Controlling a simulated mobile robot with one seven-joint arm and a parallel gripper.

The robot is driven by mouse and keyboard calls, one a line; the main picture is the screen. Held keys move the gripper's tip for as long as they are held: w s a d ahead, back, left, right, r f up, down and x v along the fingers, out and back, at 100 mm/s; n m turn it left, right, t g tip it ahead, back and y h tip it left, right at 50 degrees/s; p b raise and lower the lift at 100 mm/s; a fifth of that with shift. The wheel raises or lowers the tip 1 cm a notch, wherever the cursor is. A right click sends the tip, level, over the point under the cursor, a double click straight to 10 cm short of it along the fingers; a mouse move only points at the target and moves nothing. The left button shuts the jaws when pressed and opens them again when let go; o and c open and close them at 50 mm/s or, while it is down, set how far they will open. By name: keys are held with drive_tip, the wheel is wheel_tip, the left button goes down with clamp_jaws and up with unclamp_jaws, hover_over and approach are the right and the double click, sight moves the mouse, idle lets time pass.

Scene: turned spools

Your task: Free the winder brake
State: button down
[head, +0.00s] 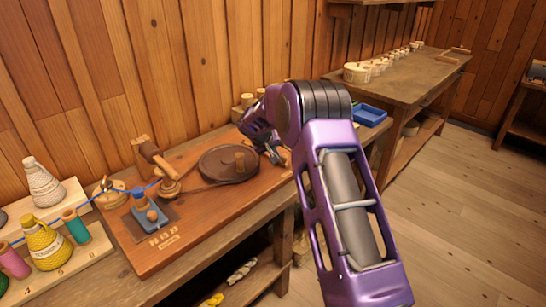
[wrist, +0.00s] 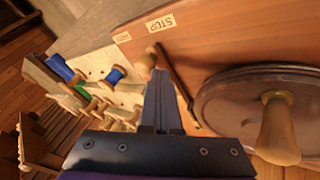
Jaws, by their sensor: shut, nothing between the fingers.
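The winder's board (head: 212,212) lies on the left bench. My gripper (head: 275,158) is shut and empty at the wheel's right. Its fingers (wrist: 158,78) end next to the knob; I cannot tell whether they touch.
A blue thread (head: 88,204) runs to the winder past a blue block (head: 150,216). A yellow yarn cone (head: 47,246) and several spools stand at the left. Blue spools (wrist: 115,75) on a pale rack show in the wrist view. A blue tray (head: 370,115) is at the right.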

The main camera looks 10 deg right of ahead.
drive_tip(key=w+d, duration=0.1)
drive_tip(key=w+d+n+y+p, duration=0.1)
drive_tip(key=d, duration=0.1)
drive_tip(key=w+d+n, duration=0.1)
drive_tip(key=d, duration=0.1)
drive_tip(key=shift+w+r+t, duration=0.1)
drive_tip(key=shift+w+t, duration=0.1)
drive_tip(key=shift+t, duration=0.2)
drive_tip(key=shift+w+d, duration=0.2)
drive_tip(key=shift+w, duration=0.05)
drive_tip(key=shift+w+d+r, duration=0.1)
drive_tip(key=shift+w+d, duration=0.05)
drive_tip(key=shift+d, duration=0.1)
